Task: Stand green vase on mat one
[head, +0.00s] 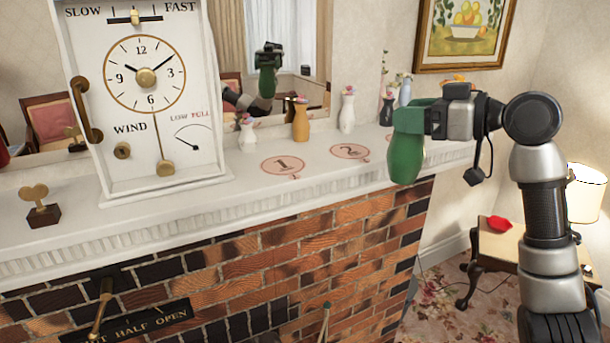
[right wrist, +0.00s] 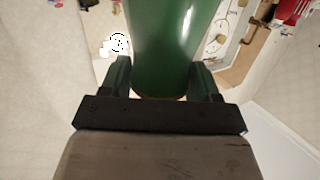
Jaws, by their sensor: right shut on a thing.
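The green vase (head: 405,158) is in my right gripper (head: 428,118), held in the air in front of the mantel's right part. Its long axis looks close to upright. In the right wrist view the green vase (right wrist: 165,45) fills the space between the two fingers of the gripper (right wrist: 162,78), which are shut on it. Mat one (head: 283,165) is a pale round mat with a reddish rim and a "1", lying bare on the mantel, to the left of the vase. My left gripper is not in view.
Mat two (head: 349,151) lies right of mat one. Behind them stand a small white vase (head: 247,135), a yellow vase (head: 301,122) and a taller white vase (head: 347,112). A large clock (head: 150,120) stands left. The mantel (head: 245,180) has free room around mat one.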

